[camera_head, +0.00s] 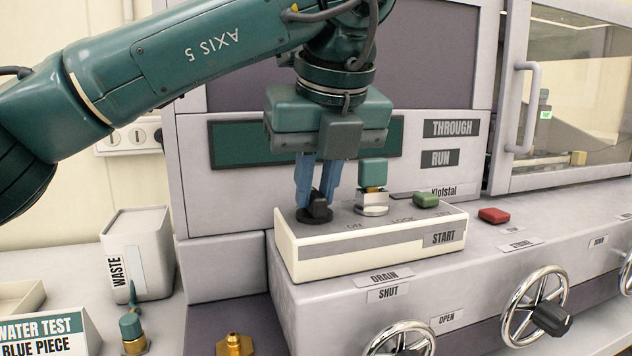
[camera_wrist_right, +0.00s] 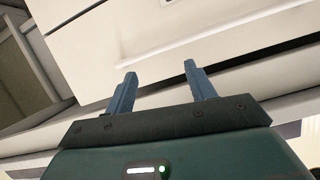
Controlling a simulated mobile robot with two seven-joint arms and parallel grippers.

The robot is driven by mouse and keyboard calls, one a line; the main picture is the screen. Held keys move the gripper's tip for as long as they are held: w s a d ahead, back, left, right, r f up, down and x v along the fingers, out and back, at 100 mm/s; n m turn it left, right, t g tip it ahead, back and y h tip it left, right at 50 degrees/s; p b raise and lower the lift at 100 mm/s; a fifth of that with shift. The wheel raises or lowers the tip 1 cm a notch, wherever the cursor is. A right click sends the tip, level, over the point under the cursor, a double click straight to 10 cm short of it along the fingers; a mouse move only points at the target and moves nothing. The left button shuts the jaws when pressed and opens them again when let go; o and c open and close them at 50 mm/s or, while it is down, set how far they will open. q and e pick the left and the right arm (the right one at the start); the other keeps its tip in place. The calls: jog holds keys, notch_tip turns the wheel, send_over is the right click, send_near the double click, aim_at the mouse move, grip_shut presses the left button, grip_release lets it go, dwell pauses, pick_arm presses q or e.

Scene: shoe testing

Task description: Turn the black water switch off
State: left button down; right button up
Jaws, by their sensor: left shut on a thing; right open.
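The black water switch (camera_head: 316,208) is a rotary knob on a round black base, on the left end of the cream control box. My left gripper (camera_head: 318,192) points down at it from above, its blue fingers shut on the knob. The fingers hide part of the knob, and I cannot tell its exact turn angle. An "ON" label is printed to the right of the knob. My right gripper (camera_wrist_right: 155,82) shows in the right wrist view, with its blue fingers apart and nothing between them.
The cream control box (camera_head: 345,262) also carries a teal-topped switch (camera_head: 373,175) and a green button (camera_head: 426,200). A red button (camera_head: 494,215) sits to the right. Chrome handwheels (camera_head: 535,305) line the front. A white waste bin (camera_head: 150,252) stands at left. Pale panels lie beyond my right gripper.

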pick_arm(q)
jog(key=c, duration=1.4)
grip_release()
pick_arm(e)
jog(key=shift+f, duration=0.1)
pick_arm(q)
jog(key=p+v, duration=0.3)
jog(key=v, duration=1)
pick_arm(e)
jog(key=shift+w+a+f+g, duration=0.15)
jog(key=shift+a+g, duration=0.15)
jog(key=shift+a, duration=0.05)
jog(key=shift+w+a+f+g, duration=0.15)
jog(key=shift+a+g, duration=0.15)
jog(key=shift+a, duration=0.05)
pick_arm(q)
jog(key=shift+s+r, duration=0.1)
pick_arm(e)
jog(key=shift+f, duration=0.1)
pick_arm(q)
jog(key=shift+d, duration=0.1)
